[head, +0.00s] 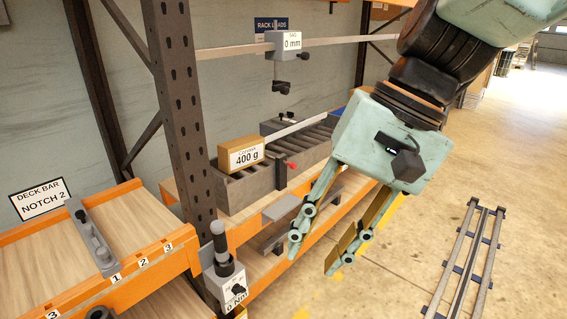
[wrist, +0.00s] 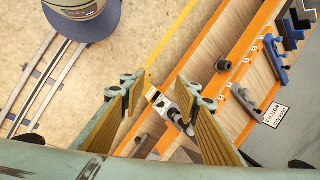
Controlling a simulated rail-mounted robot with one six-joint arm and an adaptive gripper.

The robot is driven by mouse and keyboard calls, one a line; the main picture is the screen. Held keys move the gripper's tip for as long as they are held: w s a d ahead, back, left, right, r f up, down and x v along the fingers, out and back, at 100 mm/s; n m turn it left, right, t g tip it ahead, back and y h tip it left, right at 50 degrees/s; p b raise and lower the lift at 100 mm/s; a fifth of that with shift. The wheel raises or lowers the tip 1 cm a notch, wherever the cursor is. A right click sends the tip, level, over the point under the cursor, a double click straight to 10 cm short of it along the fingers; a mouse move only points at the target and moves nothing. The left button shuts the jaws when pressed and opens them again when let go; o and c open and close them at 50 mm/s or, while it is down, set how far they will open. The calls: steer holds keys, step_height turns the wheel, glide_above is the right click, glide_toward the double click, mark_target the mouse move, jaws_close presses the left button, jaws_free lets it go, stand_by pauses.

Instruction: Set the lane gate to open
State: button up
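The lane gate appears to be the dark upright plate (head: 281,171) with a red-tipped lever (head: 291,165) at the near end of the roller lane (head: 318,137) in the head view. The lever points right. A brown carton (head: 241,155) marked 400 g sits on the lane beside the gate. I cannot make out the gate in the wrist view. My gripper (head: 313,256) is open and empty, in front of the rack and to the right of the gate, apart from it. Its spread fingers also show in the wrist view (wrist: 157,84).
A rack upright (head: 182,110) stands left of the lane. A post with a 0 Nm label (head: 225,270) is at the shelf's front. A gauge block marked 0 mm (head: 285,45) hangs from a rail above. Floor rails (head: 465,260) lie right; the aisle floor (head: 520,150) is mostly clear.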

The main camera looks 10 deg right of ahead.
steer(key=w+a+m+y+p, duration=0.1)
steer(key=w+a+m+y, duration=0.2)
steer(key=w, duration=0.5)
steer(key=w+a+m+y+p, duration=0.1)
steer(key=w+a+m+y, duration=0.15)
steer(key=w, duration=0.55)
steer(key=w+d+f+m+t+y+p, duration=0.1)
steer(key=w+f+m+y, duration=0.1)
steer(key=w, duration=0.6)
steer(key=w+d+f+m+t+y, duration=0.1)
steer(key=w+f+m+t+y, duration=0.15)
steer(key=w, duration=0.55)
steer(key=m+t+h+p, duration=0.2)
steer(key=m+t+h, duration=0.1)
steer(key=m+t, duration=0.8)
glide_toward(296, 167)
steer(key=shift+s+d+r+m+g, duration=0.3)
steer(key=shift+s+d, duration=0.15)
steer(key=shift+s, duration=0.1)
steer(key=shift+s+d+r+m+g, duration=0.2)
steer(key=shift+s+d+m, duration=0.1)
steer(key=shift+s+d, duration=0.2)
steer(key=shift+a, duration=0.2)
steer(key=shift+b+x, duration=0.8)
steer(key=shift+x, duration=6)
steer(key=shift+d+f, duration=0.1)
steer(key=shift+c, duration=0.7)
jaws_close()
